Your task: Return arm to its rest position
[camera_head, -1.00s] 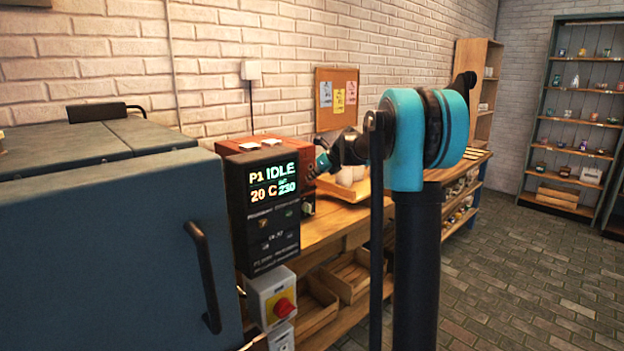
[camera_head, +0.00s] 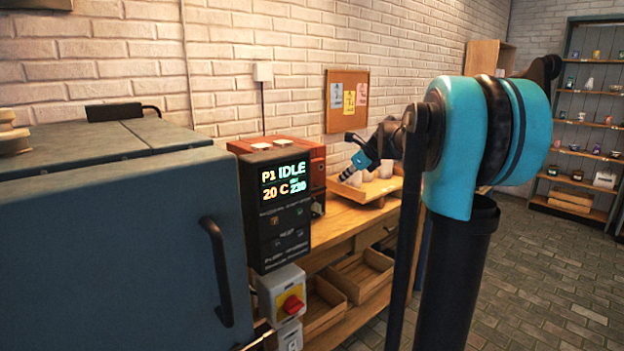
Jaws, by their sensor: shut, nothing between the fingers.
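My arm rises in front of the camera as a black column with a large turquoise joint, right of centre. Its far part reaches back and left over the wooden workbench (camera_head: 345,221), ending in a small blue section and a narrow dark-and-pale banded tip. My gripper (camera_head: 347,174) is at this tip, small and angled down to the left, beside the red-brown box. It looks shut and holds nothing that I can see. Its fingers are too small to make out singly.
A blue-grey cabinet (camera_head: 110,240) with a black handle fills the left. Beside it is a control box (camera_head: 275,208) reading "P1 IDLE", with a red knob (camera_head: 291,305) below. A tray (camera_head: 385,188) with pale items lies behind my arm. The brick floor (camera_head: 545,285) at right is clear.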

